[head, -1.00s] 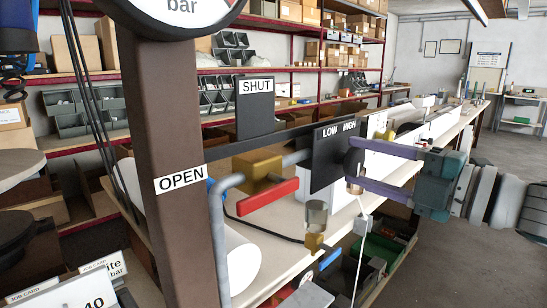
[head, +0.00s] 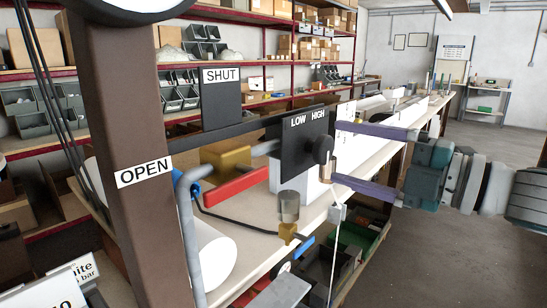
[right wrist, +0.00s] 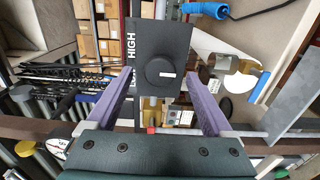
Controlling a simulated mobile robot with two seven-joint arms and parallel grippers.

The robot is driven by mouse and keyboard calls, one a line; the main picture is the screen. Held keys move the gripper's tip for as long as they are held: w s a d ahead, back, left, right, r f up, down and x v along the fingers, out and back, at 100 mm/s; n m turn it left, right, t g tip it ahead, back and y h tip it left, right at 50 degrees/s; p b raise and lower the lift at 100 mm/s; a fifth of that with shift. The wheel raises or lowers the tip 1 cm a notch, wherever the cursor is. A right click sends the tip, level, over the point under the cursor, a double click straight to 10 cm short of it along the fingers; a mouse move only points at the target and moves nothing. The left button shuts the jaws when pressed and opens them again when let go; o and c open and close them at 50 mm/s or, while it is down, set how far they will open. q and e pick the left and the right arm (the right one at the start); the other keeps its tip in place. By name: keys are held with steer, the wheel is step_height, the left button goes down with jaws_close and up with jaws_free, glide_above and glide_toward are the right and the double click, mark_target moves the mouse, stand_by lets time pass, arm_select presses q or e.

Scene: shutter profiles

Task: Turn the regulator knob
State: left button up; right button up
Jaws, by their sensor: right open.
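The regulator knob (head: 322,148) is round and black, on a dark upright panel (head: 297,135) lettered LOW and HIGH. In the right wrist view the knob (right wrist: 160,72) faces me, with a short white mark lying across the picture, right of its centre. My right gripper (head: 338,153) comes in from the right, open and empty. Its purple fingers point at the panel, one above and one below knob height, tips just short of the knob. In the right wrist view the fingers lie on both sides of the knob. My left gripper is not in view.
A brown post (head: 120,150) carries a gauge, partly cut off, and an OPEN label. A glass-and-brass bowl (head: 289,210) hangs below the panel. The floor (head: 450,250) at right is clear.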

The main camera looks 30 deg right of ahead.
steer(key=v, duration=0.7)
steer(key=shift+s, duration=0.1)
steer(key=s+a+f+m+g+h, duration=0.1)
steer(key=s+f+m+g+h, duration=0.1)
steer(key=f+m+h, duration=0.4)
steer(key=s+a+f+m+g+h, duration=0.1)
steer(key=a+f+m+g+h, duration=0.15)
steer(key=f+m, duration=0.4)
steer(key=s+a+f+m+g+y, duration=0.25)
steer(key=s+a+m+g, duration=0.6)
steer(key=s+a, duration=0.45)
step_height(320, 180, up, 36)
steer(key=s+d+p, duration=0.1)
steer(key=d+p, duration=0.1)
steer(key=p, duration=3.3)
steer(key=shift+n+h+p, duration=0.3)
steer(key=shift+h+p, duration=0.1)
